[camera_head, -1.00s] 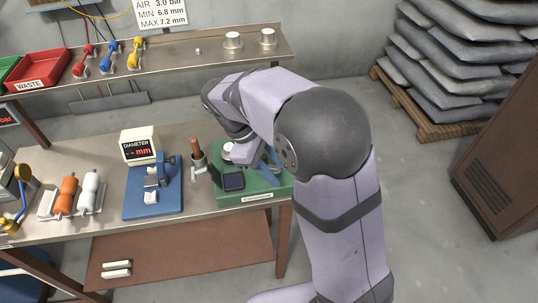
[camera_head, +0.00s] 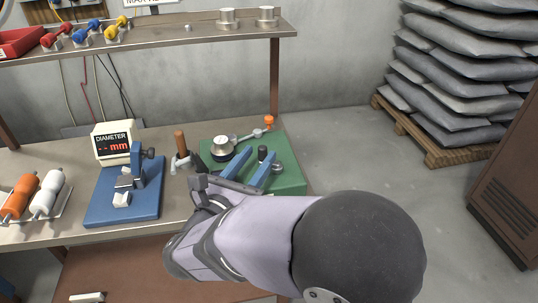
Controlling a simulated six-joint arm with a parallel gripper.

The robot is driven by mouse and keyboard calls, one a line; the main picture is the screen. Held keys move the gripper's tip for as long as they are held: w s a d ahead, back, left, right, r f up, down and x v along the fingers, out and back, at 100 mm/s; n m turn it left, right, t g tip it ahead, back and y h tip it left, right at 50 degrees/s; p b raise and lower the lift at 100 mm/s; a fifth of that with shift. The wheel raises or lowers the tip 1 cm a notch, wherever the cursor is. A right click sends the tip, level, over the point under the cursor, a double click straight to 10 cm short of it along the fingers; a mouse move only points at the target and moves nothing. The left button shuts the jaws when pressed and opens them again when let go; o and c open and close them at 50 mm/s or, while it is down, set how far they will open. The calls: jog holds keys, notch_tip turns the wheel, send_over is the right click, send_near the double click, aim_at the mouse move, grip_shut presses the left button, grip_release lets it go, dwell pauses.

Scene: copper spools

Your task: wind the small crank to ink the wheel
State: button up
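A green-based device (camera_head: 292,176) stands at the right end of the bench. On it are a round silver-topped part (camera_head: 222,146), an arm with an orange knob (camera_head: 270,121) and a small black upright knob (camera_head: 262,151) beside a silver ring. I cannot tell for sure which of these is the small crank or the ink wheel. My gripper (camera_head: 259,156) is over the device, its two blue fingers apart. The black knob shows between the fingertips; I cannot tell whether they touch it. My wrist hides the device's front.
Orange and white rollers (camera_head: 47,194) lie farther left. A shelf (camera_head: 150,38) holding several parts runs behind. Sacks on a pallet (camera_head: 440,143) stand to the right.

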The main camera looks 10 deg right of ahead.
aim_at(264, 147)
jog(key=shift+w+d+f, duration=0.1)
jog(key=shift+w, duration=0.1)
jog(key=shift+x, duration=3.65)
jog(key=shift+c, duration=0.6)
grip_shut()
